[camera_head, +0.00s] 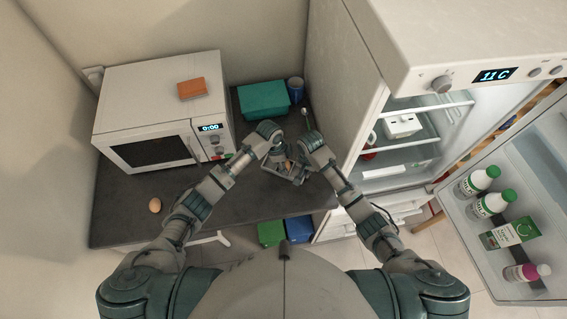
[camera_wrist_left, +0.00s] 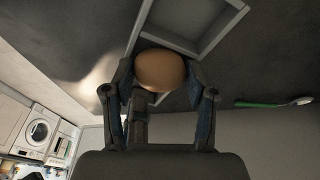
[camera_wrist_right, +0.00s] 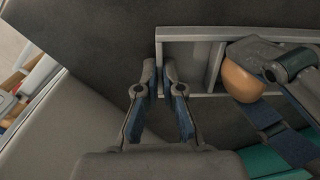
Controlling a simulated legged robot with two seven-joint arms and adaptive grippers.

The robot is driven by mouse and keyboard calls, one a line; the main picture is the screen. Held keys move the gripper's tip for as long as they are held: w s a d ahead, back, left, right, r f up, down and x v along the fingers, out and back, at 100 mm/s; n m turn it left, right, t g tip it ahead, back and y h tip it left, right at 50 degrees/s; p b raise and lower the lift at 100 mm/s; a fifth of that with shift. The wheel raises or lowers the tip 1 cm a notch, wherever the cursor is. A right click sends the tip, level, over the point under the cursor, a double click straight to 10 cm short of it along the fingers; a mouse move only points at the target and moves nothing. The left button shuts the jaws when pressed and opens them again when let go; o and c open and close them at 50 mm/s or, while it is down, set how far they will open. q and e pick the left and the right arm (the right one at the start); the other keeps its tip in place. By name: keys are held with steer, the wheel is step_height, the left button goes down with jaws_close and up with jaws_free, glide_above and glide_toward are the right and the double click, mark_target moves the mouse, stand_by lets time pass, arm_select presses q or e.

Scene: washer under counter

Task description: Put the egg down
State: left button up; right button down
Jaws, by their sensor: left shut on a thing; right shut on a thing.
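A brown egg (camera_wrist_left: 160,70) is between the fingers of my left gripper (camera_wrist_left: 160,80), which is shut on it. The same egg (camera_wrist_right: 243,82) shows in the right wrist view, held by my left gripper beside a grey divided tray (camera_wrist_right: 193,34). In the head view the tray (camera_head: 270,171) is largely covered by both grippers above the dark counter. I cannot tell whether the held egg touches the tray. Another brown egg (camera_head: 154,205) lies on the counter at the left.
A white microwave (camera_head: 150,85) with an orange block (camera_head: 192,89) on top stands at the left. A teal box (camera_head: 264,99) and a blue cup (camera_head: 295,88) are at the back. The open fridge (camera_head: 400,150) is at the right. The counter's left front is mostly clear.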

arm_select(q)
steer(key=shift+s+a+f, duration=0.15)
steer(key=shift+s+f, duration=0.05)
steer(key=shift+f, duration=0.3)
steer(key=shift+s+a+f, duration=0.15)
steer(key=shift+f, duration=0.3)
arm_select(e)
steer(key=shift+s+a+r, duration=0.1)
steer(key=shift+a+r, duration=0.05)
steer(key=shift+r, duration=0.05)
arm_select(q)
steer(key=shift+f, duration=0.15)
steer(key=shift+c, duration=1.1)
steer(key=o, duration=1.3)
steer(key=shift+o, duration=0.9)
steer(key=shift+w+d+f, duration=0.1)
steer(key=shift+f, duration=0.05)
arm_select(e)
steer(key=shift+d+f, duration=0.2)
steer(key=shift+f, duration=0.1)
arm_select(q)
steer(key=shift+r, duration=0.3)
